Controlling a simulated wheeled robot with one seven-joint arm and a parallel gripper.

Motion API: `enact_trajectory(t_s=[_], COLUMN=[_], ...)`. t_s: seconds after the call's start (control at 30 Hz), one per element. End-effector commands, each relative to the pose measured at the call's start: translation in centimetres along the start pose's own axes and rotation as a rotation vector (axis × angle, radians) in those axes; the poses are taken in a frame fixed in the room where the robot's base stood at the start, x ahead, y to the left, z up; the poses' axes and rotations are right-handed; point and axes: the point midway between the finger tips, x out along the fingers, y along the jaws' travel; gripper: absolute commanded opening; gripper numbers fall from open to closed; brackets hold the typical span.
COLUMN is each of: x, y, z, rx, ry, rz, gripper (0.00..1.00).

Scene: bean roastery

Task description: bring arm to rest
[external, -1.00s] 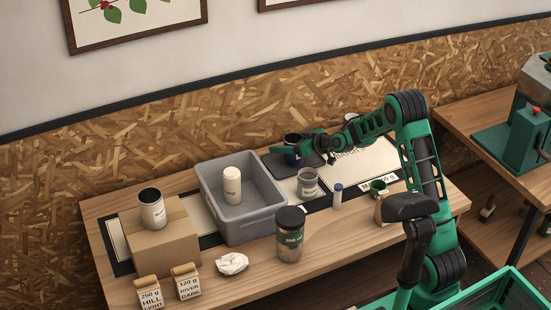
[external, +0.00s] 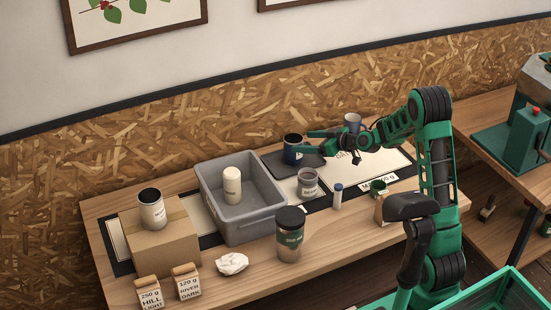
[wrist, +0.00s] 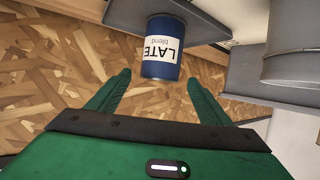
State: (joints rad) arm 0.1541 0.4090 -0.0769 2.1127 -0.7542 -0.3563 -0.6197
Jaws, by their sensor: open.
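My green arm reaches over the table from the right in the external view. My gripper (external: 312,142) is open, with its fingers pointing left beside a dark blue cup (external: 293,149). In the wrist view my gripper (wrist: 155,95) shows both green fingers spread apart with nothing between them. The blue cup (wrist: 161,68), with a white label reading "LATE blend", stands just beyond the fingertips on a dark grey pad (external: 315,161).
A grey bin (external: 262,230) holding a white container (external: 232,186) stands left of the pad. A grey cup (external: 308,185), a blue-capped tube (external: 337,198), a dark-lidded jar (external: 289,237) and a green cup (external: 378,187) stand nearby.

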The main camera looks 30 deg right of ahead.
Motion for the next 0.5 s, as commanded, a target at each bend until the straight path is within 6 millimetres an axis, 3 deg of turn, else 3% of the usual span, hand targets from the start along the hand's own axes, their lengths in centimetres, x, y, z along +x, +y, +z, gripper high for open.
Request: enact_trajectory(t_s=[0.2,0.5], x=[-1.6,-1.7], y=[0.0,0.0], z=[0.0,0.0], rx=[-0.001,0.0], ry=[0.0,-0.001], rz=[0.001,0.0], gripper=[0.73,0.73])
